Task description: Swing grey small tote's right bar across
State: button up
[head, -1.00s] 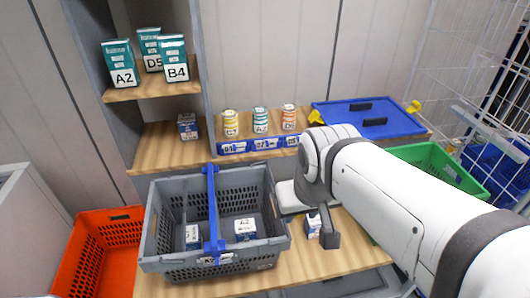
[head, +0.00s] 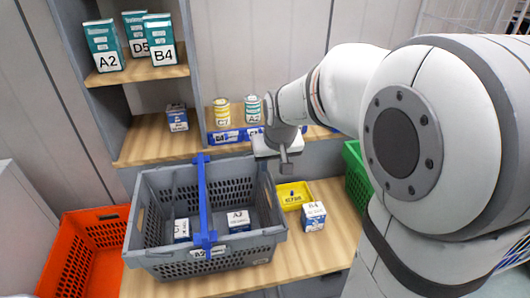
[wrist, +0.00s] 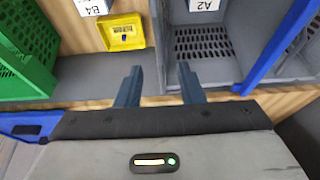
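The grey small tote (head: 258,236) stands on the wooden shelf, open at the top. One blue bar (head: 203,190) lies across its middle from back to front; I see no second bar. Two small boxes lie inside, one (head: 181,230) left of the bar and one marked A2 (head: 238,221) right of it. My gripper (head: 286,165) is at the tote's back right corner. In the wrist view my gripper (wrist: 160,88) is open and empty, its right finger overlapping the tote's wall (wrist: 164,40). The bar (wrist: 283,45) is well to the right of the fingers.
A yellow bin (head: 293,194) and a box marked B4 (head: 314,217) stand right of the tote. An orange tote (head: 88,250) is at left, a green tote (head: 354,176) at right. Cans (head: 221,111) stand on the ledge behind; boxes (head: 103,46) fill an upper shelf.

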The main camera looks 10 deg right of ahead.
aim_at(271, 177)
jog(key=b+x, duration=0.3)
jog(key=x, duration=0.3)
jog(key=shift+f+b, duration=0.3)
jog(key=shift+b, duration=0.1)
jog(key=shift+c, duration=0.3)
jog(key=c, duration=0.6)
jog(key=shift+o, duration=0.2)
jog(key=shift+a+r+p, duration=0.35)
jog(key=shift+a+r, duration=0.2)
jog(key=shift+a, duration=0.05)
